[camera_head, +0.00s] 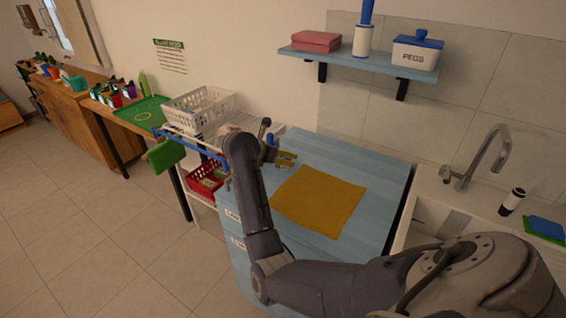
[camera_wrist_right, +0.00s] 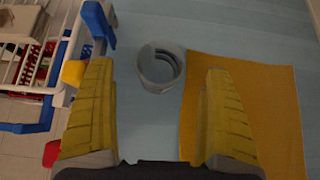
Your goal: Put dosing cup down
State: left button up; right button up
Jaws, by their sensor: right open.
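The dosing cup is a small grey-blue open cup (camera_wrist_right: 162,66), seen in the right wrist view on the light blue counter (camera_wrist_right: 190,28), left of the mustard cloth. I cannot make it out in the head view. My right gripper (camera_head: 289,159) is over the counter near the cloth's far left corner. In the right wrist view its two yellow fingers (camera_wrist_right: 160,85) are wide apart, one on each side of the cup, with gaps and no contact visible. My left gripper is not in view.
The mustard cloth (camera_head: 320,200) lies flat on the counter. A white wire rack with blue trim (camera_wrist_right: 40,60) is on the left, with a white basket (camera_head: 200,108) and a red basket (camera_head: 205,185). A sink with a tap (camera_head: 480,160) is right. A shelf (camera_head: 345,58) hangs above.

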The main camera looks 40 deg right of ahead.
jog(key=shift+x, duration=2.35)
jog(key=c, duration=1.5)
jog(key=shift+r, duration=0.1)
